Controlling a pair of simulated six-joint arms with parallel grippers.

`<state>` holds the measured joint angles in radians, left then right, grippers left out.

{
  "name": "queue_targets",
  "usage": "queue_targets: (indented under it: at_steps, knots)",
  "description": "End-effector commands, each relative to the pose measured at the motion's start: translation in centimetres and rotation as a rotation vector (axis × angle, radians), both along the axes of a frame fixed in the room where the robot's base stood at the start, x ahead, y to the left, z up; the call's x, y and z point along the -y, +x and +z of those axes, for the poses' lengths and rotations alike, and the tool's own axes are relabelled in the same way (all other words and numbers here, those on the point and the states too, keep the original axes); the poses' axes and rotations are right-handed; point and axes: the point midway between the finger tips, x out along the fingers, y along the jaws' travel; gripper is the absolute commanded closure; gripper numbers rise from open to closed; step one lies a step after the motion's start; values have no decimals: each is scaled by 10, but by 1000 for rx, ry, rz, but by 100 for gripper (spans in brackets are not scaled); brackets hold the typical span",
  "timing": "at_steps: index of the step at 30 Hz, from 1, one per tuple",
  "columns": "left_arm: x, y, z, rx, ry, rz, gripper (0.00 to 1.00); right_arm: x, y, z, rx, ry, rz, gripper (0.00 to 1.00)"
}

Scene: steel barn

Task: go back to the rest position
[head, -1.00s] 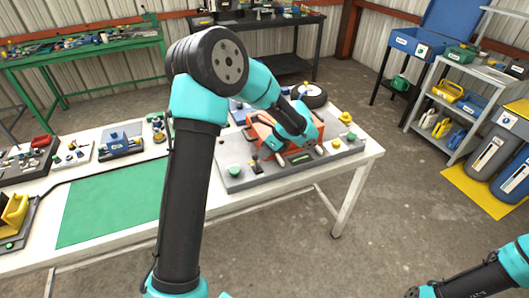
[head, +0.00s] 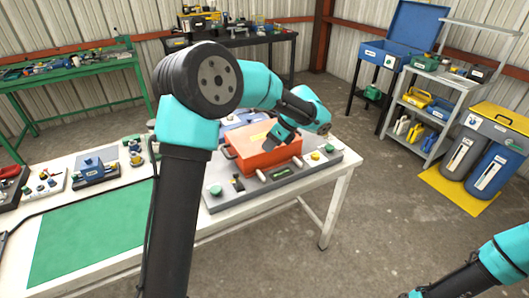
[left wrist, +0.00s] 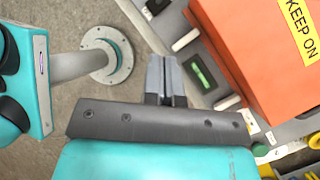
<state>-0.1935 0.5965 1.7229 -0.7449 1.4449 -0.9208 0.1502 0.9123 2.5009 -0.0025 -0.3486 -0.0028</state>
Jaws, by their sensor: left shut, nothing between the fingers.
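My left gripper (head: 271,141) shows in the head view in front of the orange box, at the end of my arm that reaches in from the left. In the left wrist view its two grey fingers (left wrist: 166,78) lie together with nothing between them. They appear over the grey panel's edge, beside the orange box (left wrist: 262,50). The orange box (head: 268,156) sits on the grey panel (head: 232,202) on the white table, and its label reads "KEEP ON". Part of my right arm shows at the lower right of the head view, but its gripper does not.
The white table (head: 215,228) carries a green mat (head: 90,235) and several small devices at left. A grey shelf (head: 437,112) and blue and grey bins (head: 490,172) stand at right. Bare floor (head: 375,240) lies between table and bins.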

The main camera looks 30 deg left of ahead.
Motion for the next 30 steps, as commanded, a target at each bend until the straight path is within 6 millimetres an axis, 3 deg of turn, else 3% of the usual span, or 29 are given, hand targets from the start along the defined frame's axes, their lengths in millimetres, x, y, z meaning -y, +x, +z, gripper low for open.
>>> queue_targets:
  at_steps: [14, 17, 20, 23, 30]
  knots:
    - [0, 0, 0, 0, -1, 2, 100, 0, 0, 0, 0, 0, 0, 57]
    - [1, -1, -8, 2, -13, 10, 100, 0, 0, 0, 0, 0, 0, 57]
    - [4, -5, -31, 12, -50, 35, 100, 0, 0, 0, 0, 0, 0, 57]
    - [12, -14, -68, 32, -115, 90, 100, 0, 0, 0, 0, 0, 0, 57]
    - [38, -55, -176, 96, -312, 345, 100, 0, 0, 0, 0, 0, 0, 57]
